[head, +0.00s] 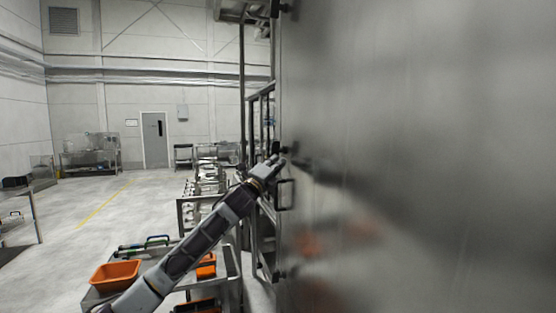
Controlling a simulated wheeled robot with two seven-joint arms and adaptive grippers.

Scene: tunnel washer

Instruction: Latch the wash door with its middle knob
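The wash door is the large brushed-metal panel (420,120) that fills the right side of the head view. The middle knob (284,150) is a small dark part at the door's left edge. A dark pull handle (285,195) sits just below it. My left gripper (277,160) is at the end of the arm from the lower left, with its fingertips right by the middle knob. I cannot tell whether the fingers touch or grip it; they are small and overlap the knob. My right gripper is not in view.
Dark knobs also show at the door edge near the top (284,8) and bottom (282,275). A cart with an orange bin (115,274) stands below my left arm. Metal racks (205,180) stand behind. The floor at left (110,215) is clear.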

